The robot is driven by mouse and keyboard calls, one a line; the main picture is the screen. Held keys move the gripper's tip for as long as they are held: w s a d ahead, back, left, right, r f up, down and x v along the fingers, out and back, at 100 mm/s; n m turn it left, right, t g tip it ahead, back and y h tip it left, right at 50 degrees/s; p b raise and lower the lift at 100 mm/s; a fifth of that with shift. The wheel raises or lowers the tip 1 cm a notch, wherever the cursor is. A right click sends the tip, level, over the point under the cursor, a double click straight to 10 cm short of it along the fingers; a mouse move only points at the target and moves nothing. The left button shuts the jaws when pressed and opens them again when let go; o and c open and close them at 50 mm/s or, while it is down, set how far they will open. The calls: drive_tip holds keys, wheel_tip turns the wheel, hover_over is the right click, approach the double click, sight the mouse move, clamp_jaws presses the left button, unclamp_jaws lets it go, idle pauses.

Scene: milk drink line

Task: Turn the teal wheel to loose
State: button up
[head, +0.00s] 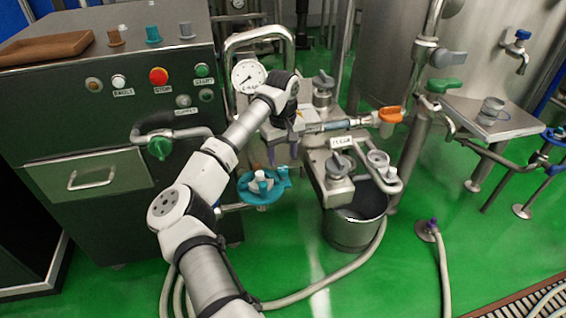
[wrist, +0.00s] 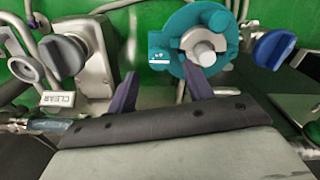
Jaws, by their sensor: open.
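The teal wheel (head: 245,189) sits on a pipe in front of the dark cabinet, left of the steel pot. It has a pale hub and raised teal lugs. In the wrist view the teal wheel (wrist: 163,42) lies beyond my fingers, mostly behind and above the right one, with a small label on its left side too small to read. My gripper (head: 283,153) hangs above and slightly right of the wheel in the head view. In the wrist view my gripper (wrist: 162,88) is open, with two dark purple fingers apart and nothing between them. I see no clear contact with the wheel.
A steel unit with a grey knob (head: 338,165) and pot (head: 355,228) stands right of my gripper. A green handle (head: 159,148) juts from the cabinet (head: 110,215) on the left. A gauge (head: 248,76) and orange valve (head: 390,115) are nearby. Hoses lie on the green floor.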

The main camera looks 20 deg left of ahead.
sight(283, 168)
drive_tip(key=shift+f, duration=2.05)
drive_tip(key=shift+c, duration=0.4)
drive_tip(key=c, duration=0.9)
